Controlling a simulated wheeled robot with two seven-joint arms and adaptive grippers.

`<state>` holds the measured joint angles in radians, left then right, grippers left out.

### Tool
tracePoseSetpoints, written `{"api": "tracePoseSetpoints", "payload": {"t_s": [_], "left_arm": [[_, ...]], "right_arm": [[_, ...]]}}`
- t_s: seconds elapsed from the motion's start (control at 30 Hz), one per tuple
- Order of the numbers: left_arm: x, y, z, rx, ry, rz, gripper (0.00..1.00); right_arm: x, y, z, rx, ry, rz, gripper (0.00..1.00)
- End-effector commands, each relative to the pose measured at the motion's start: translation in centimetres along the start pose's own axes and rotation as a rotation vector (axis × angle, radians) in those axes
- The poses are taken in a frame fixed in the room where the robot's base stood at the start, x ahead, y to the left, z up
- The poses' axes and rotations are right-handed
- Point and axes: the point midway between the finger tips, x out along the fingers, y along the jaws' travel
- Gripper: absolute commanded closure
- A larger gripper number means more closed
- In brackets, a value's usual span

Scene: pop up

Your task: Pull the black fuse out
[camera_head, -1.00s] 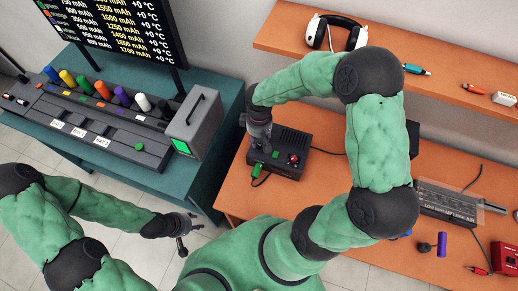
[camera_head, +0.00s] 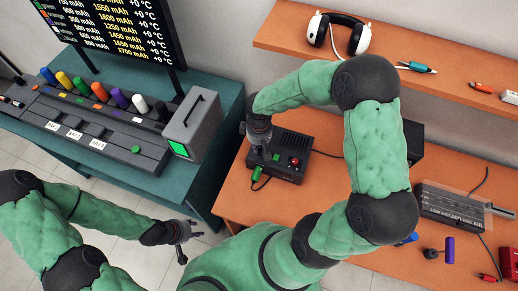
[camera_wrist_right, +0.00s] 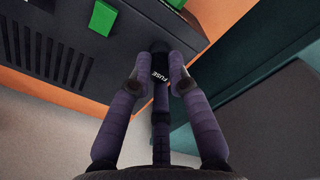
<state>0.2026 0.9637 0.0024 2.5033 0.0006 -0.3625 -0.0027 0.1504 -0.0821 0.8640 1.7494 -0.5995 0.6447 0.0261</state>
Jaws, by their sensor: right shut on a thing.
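The black fuse (camera_wrist_right: 160,68), with white "FUSE" lettering, shows in the right wrist view between the fingertips of my right gripper (camera_wrist_right: 160,85). The gripper is shut on it. The fuse's far end meets the edge of the black device box (camera_wrist_right: 125,22); I cannot tell how deep it sits. In the head view the device box (camera_head: 290,165) stands on the orange table, with a red button on top. My right gripper (camera_head: 257,150) is at its left side and hides the fuse there. My left gripper (camera_head: 188,240) is empty, fingers apart, over the floor.
A teal table (camera_head: 215,140) at the left carries a grey box with a green screen and a rack of coloured knobs. A green plug with a cable (camera_head: 257,175) lies by the device's front. An orange shelf (camera_head: 290,30) holds headphones. The gap between tables is free.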

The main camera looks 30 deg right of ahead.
Motion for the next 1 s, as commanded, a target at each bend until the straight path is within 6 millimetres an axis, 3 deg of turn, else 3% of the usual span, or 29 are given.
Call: {"api": "tracePoseSetpoints", "payload": {"t_s": [0.57,1.0], "left_arm": [[-0.5,0.2,0.0,0.000,0.000,0.000,0.60],[-2.6,0.9,0.1,0.000,0.000,0.000,0.60]], "right_arm": [[-0.7,0.0,0.0,0.000,0.001,0.000,1.00],[-3.6,0.0,0.0,0.000,0.000,0.000,1.00]]}}
